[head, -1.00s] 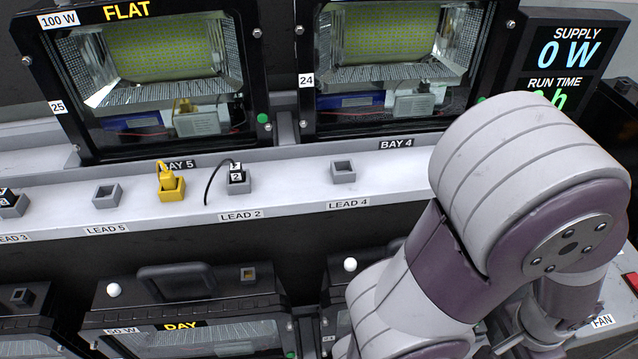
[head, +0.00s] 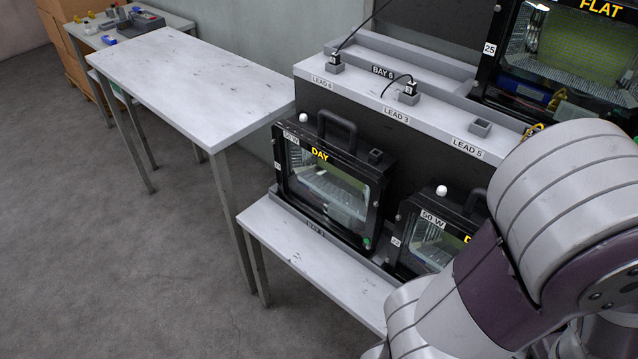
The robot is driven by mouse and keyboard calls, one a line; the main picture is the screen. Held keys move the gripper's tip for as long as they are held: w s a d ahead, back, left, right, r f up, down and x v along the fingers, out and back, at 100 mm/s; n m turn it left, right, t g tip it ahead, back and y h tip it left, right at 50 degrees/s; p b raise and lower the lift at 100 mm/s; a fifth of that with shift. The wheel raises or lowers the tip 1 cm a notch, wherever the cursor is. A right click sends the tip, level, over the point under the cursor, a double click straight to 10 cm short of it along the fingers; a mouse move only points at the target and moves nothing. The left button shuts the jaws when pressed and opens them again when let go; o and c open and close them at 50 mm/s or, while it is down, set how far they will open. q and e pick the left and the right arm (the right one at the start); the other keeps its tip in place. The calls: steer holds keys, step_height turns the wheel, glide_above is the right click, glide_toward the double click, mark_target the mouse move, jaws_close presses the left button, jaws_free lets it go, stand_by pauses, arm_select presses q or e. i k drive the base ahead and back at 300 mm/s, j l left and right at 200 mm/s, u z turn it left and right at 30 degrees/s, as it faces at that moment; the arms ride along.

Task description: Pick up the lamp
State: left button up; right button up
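Several floodlight lamps are in the head view, and I cannot tell which one the task means. A black-framed 50 W lamp labelled DAY (head: 335,192) stands upright on a low shelf, with a handle on top. A second 50 W lamp (head: 432,232) stands to its right, partly hidden by my arm. A lamp labelled FLAT (head: 572,62) is higher up, cut off by the right edge. My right arm fills the lower right, but its gripper is out of view. My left gripper is also out of view. No lamp is seen held.
A ledge (head: 440,112) carries lead sockets; the LEAD 3 plug (head: 408,92) has a black cable. The low shelf (head: 300,250) is bare at its front. A long grey table (head: 185,80) at left is empty. Small items stand on a farther bench (head: 110,35). Grey floor is open at left.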

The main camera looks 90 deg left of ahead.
mark_target(340, 181)
steer(key=u, duration=2.95)
steer(key=i+j, duration=0.15)
steer(key=i+j+z, duration=0.3)
steer(key=j+z, duration=0.35)
steer(key=i+j+z, duration=0.15)
steer(key=j+z, duration=0.15)
steer(key=j, duration=0.3)
steer(key=j+z, duration=0.35)
steer(key=i+j, duration=0.05)
steer(key=j, duration=0.05)
